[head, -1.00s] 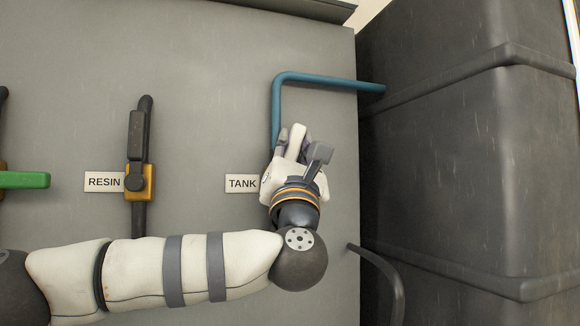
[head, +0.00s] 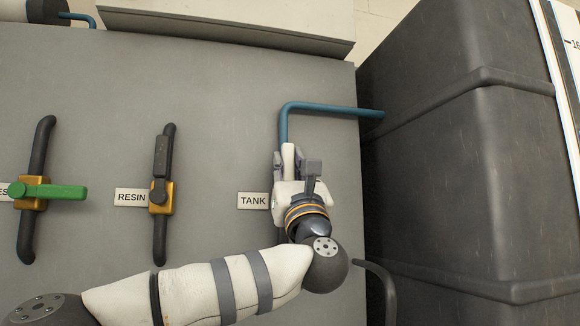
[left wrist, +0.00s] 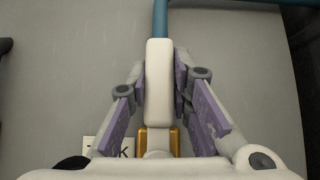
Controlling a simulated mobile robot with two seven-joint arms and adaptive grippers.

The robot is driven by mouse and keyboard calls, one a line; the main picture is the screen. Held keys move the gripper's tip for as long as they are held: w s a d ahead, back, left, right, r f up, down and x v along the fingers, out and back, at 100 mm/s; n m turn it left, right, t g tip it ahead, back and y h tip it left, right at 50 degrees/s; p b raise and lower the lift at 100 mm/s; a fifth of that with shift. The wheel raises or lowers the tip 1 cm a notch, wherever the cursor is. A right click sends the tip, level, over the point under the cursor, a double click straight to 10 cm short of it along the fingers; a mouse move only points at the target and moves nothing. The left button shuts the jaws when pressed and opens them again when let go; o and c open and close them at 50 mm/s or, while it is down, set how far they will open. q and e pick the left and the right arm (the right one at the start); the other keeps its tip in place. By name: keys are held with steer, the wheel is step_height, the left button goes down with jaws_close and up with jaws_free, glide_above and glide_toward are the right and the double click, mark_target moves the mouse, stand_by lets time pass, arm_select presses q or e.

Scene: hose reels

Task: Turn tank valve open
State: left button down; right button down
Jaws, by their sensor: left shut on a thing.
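The tank valve's white handle (head: 289,153) stands upright on the grey panel beside the TANK label (head: 253,201), roughly in line with the blue pipe (head: 330,108). In the left wrist view the handle (left wrist: 159,85) sits between the purple-padded fingers of my left gripper (left wrist: 161,88), which is shut on it. Part of the brass valve body (left wrist: 174,143) shows below the handle. In the head view my left gripper (head: 291,162) covers the valve body. My right gripper is not in view.
A RESIN valve (head: 161,190) with a dark upright handle is to the left. Further left is a valve with a green sideways handle (head: 60,192). A large dark tank (head: 450,170) stands on the right. A dark hose (head: 380,275) lies low near my arm.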

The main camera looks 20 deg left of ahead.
arm_select(q)
steer(key=shift+s+a+r, duration=0.15)
steer(key=shift+a+r, duration=0.05)
steer(key=shift+r, duration=0.15)
steer(key=c, duration=1.4)
jaws_free()
steer(key=shift+f, duration=0.1)
steer(key=shift+c, duration=0.2)
steer(key=shift+f, duration=0.1)
steer(key=shift+d, duration=0.1)
steer(key=v, duration=1.1)
steer(key=shift+s+d+f, duration=0.15)
steer(key=shift+d+f, duration=0.05)
steer(key=shift+f, duration=0.15)
